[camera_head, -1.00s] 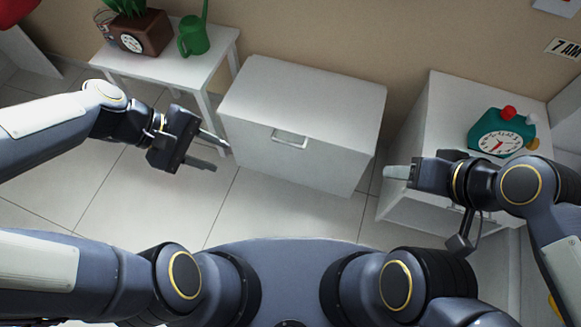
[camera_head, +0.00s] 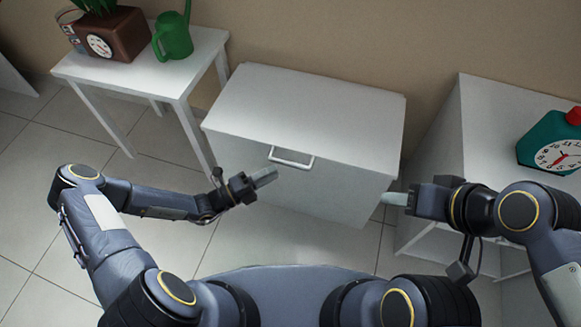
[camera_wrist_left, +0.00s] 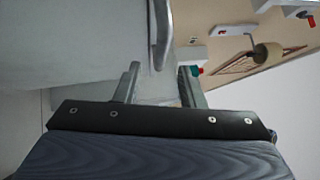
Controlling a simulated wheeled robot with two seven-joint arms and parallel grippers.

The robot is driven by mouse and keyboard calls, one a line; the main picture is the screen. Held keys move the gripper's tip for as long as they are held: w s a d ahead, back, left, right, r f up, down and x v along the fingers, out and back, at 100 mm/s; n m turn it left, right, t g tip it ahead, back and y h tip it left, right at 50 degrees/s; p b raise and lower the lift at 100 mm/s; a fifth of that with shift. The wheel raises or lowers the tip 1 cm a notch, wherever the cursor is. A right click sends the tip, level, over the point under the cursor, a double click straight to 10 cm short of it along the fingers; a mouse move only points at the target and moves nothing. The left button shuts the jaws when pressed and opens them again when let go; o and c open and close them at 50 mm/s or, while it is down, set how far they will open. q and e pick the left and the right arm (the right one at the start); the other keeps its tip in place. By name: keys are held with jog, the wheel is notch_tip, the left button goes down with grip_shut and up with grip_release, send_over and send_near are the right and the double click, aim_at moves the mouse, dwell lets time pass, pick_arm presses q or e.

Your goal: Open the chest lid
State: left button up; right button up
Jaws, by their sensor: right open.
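The white chest (camera_head: 330,196) stands against the wall with its lid (camera_head: 315,108) closed. A pale handle (camera_head: 291,161) is on the upper front of the chest. My left gripper (camera_head: 268,175) is just in front of the chest, slightly left of and below the handle. In the left wrist view, its two fingers (camera_wrist_left: 159,72) are apart with nothing between them, and the handle (camera_wrist_left: 160,38) lies just beyond the fingertips, in line with the gap. My right gripper (camera_head: 394,198) is open and empty near the chest's lower right side.
A white side table (camera_head: 190,65) with a green watering can (camera_head: 173,36) and a brown planter (camera_head: 115,42) stands left of the chest. Tiled floor is clear at left.

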aim_at(291, 164)
pick_arm(q)
jog(key=b+x, duration=0.1)
jog(key=x, duration=0.6)
jog(key=shift+d+r, duration=0.1)
jog(key=shift+c, duration=0.5)
grip_shut()
